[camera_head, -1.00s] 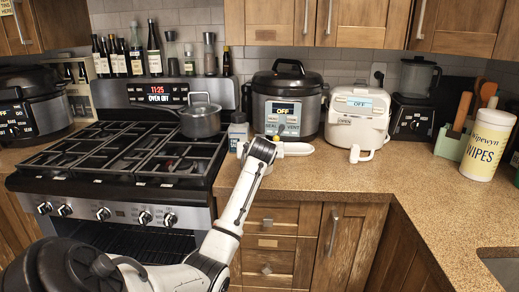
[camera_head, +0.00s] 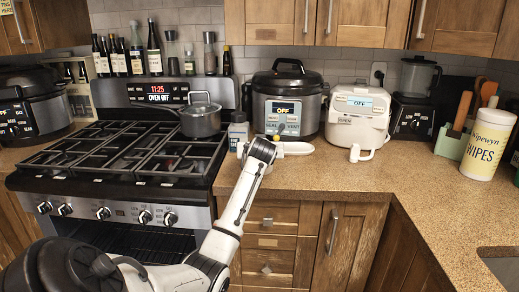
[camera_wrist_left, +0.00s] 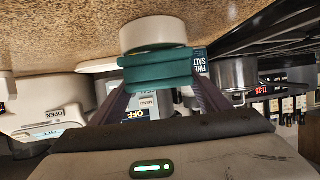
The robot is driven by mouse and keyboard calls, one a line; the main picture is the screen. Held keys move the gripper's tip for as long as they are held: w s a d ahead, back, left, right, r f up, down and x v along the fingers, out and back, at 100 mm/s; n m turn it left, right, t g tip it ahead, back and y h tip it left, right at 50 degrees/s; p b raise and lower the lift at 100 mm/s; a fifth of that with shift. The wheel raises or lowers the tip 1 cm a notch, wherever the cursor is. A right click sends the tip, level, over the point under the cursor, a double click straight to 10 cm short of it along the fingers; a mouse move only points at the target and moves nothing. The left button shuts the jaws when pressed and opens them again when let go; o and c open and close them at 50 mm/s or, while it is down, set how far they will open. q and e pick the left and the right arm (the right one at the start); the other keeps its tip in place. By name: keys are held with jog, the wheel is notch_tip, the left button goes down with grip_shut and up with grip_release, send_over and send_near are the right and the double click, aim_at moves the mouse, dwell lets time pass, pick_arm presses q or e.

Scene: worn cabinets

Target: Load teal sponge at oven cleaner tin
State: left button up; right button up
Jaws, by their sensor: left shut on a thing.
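In the left wrist view, which is upside down, a teal sponge (camera_wrist_left: 160,68) sits between the fingers of my left gripper (camera_wrist_left: 158,84), which is shut on it. A white round thing (camera_wrist_left: 150,34) lies right beyond the sponge, against the speckled counter; I cannot tell whether it is the oven cleaner tin or whether the sponge touches it. In the head view my left wrist hides the fingers and the sponge. A white piece (camera_head: 295,148) shows just right of the wrist. No label reading oven cleaner is legible. My right gripper is out of view.
A salt container (camera_head: 238,131) stands left of the wrist beside the stove (camera_head: 130,150). A pressure cooker (camera_head: 290,103) and a white rice cooker (camera_head: 357,120) stand behind. A wipes canister (camera_head: 487,145) is at right. The counter (camera_head: 390,175) in front is clear.

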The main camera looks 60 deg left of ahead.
pick_arm(q)
jog(key=shift+f, duration=0.55)
dwell(0.7)
notch_tip(320, 180, up, 5)
jog(key=p, duration=0.4)
notch_tip(320, 180, up, 2)
jog(key=shift+r+p, duration=0.15)
jog(key=shift+p, duration=1.05)
jog(key=shift+d, duration=0.1)
